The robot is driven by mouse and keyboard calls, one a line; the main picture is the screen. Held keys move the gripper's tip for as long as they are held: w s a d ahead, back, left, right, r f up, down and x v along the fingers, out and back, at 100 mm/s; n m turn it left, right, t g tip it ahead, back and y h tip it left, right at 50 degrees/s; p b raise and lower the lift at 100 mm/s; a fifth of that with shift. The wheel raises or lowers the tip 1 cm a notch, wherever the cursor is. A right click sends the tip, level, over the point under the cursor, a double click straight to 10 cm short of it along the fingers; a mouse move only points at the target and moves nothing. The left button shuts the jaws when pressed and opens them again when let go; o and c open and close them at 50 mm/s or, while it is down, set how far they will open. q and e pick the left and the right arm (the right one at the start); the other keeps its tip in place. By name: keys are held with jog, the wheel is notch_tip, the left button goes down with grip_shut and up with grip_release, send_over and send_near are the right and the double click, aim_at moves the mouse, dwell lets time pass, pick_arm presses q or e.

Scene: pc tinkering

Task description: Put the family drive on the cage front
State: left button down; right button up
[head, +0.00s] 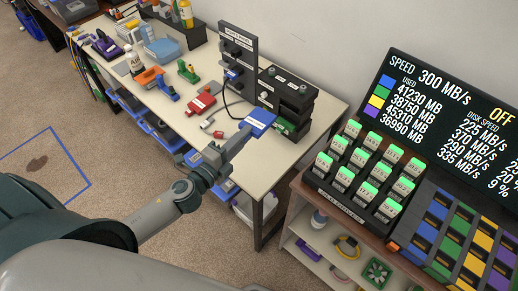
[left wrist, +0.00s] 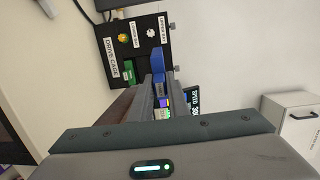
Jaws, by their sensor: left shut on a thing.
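My left gripper (head: 243,135) is shut on a blue drive (head: 261,119) with a white label too small to read. The drive also shows as a blue block (left wrist: 158,59) in the left wrist view. It is held beside the black drive cage (head: 298,99), at its lower left; I cannot tell whether they touch. The cage's labelled face (left wrist: 148,47) shows in the left wrist view, with a yellow and a white knob. A green piece (head: 284,126) shows low on the cage. My fingertips are partly hidden behind the drive. My right gripper is not in view.
A dark upright panel (head: 237,55) with a black cable stands left of the cage. A red drive (head: 201,103), small red pieces and orange and green tools lie on the white table (head: 165,103). A screen (head: 455,110) and green-lit blocks (head: 366,165) stand at the right.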

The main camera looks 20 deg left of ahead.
pick_arm(q)
jog(key=n+y+p, duration=0.1)
jog(key=w+n+y+p, duration=0.1)
jog(key=w+n+y, duration=0.1)
jog(key=y, duration=0.1)
jog(key=shift+a+f+g+p, duration=0.15)
jog(key=shift+f+g+p, duration=0.15)
jog(key=shift+g+p, duration=0.1)
jog(key=shift+w+f+n+y+p, duration=0.25)
jog(key=shift+n+y+p, duration=0.1)
jog(key=shift+y, duration=0.35)
jog(key=d+f+n+g+y+p, duration=0.1)
jog(key=y+p, duration=0.1)
jog(key=d+f+n+g+y+p, duration=0.1)
jog(key=d+n+g, duration=0.1)
jog(key=shift+s+d+f+y+p, duration=0.1)
jog(key=shift+f+y+p, duration=0.05)
jog(key=shift+y+p, duration=0.25)
jog(key=shift+f, duration=0.1)
notch_tip(320, 180, down, 8)
jog(key=b, duration=0.7)
jog(key=shift+r+b, duration=0.2)
jog(key=shift+b, duration=0.15)
jog(key=shift+f+b, duration=0.8)
jog(key=shift+f, duration=0.3)
